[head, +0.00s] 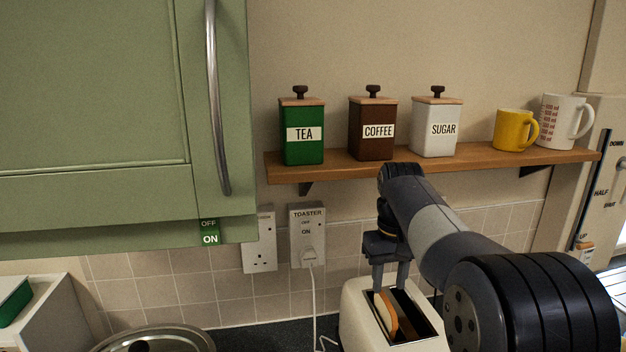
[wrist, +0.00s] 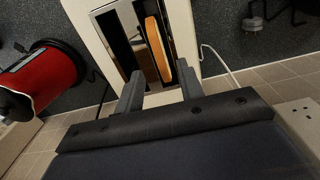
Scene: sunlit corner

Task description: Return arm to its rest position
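My gripper (head: 390,283) points down just above the cream toaster (head: 360,316) on the dark worktop. A slice of bread (head: 388,312) stands in one slot, with its top edge showing. In the wrist view, the two fingers of my gripper (wrist: 160,88) are spread apart with nothing held between them. The bread (wrist: 157,48) lies beyond the fingertips in the toaster (wrist: 183,25), and the other slot looks dark and empty. My arm reaches in from the lower right of the head view and hides part of the toaster.
A wooden shelf (head: 480,160) above holds tea (head: 303,150), coffee (head: 373,148) and sugar (head: 437,146) canisters and two mugs, close behind my arm. A green cupboard (head: 100,90) overhangs at left. A cord runs from the toaster socket (head: 308,222). A red object (wrist: 48,80) stands beside the toaster.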

